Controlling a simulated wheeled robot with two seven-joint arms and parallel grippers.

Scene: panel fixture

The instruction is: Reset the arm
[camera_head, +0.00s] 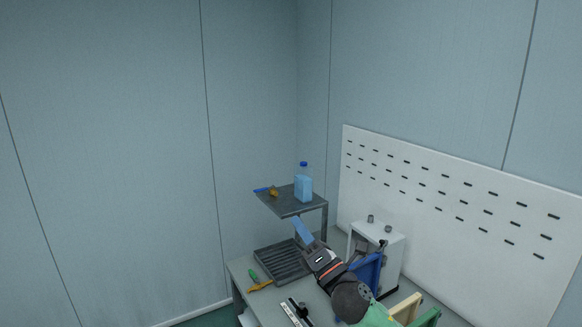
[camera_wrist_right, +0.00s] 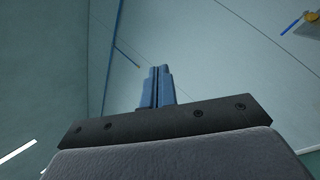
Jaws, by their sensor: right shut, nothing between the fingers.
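My right gripper (camera_head: 303,231) has blue fingers and a dark body, and it is raised above the workbench, in front of the small shelf. In the right wrist view its two blue fingers (camera_wrist_right: 157,86) lie together with nothing between them. The arm behind it runs down to the lower right, over the bench. My left gripper is in neither view.
The bench (camera_head: 243,272) holds a dark ribbed tray (camera_head: 272,262) and green and orange hand tools (camera_head: 258,282). A raised shelf (camera_head: 283,207) carries a blue bottle (camera_head: 303,186). A white box fixture (camera_head: 392,246) stands right, before a white slotted panel (camera_head: 450,210).

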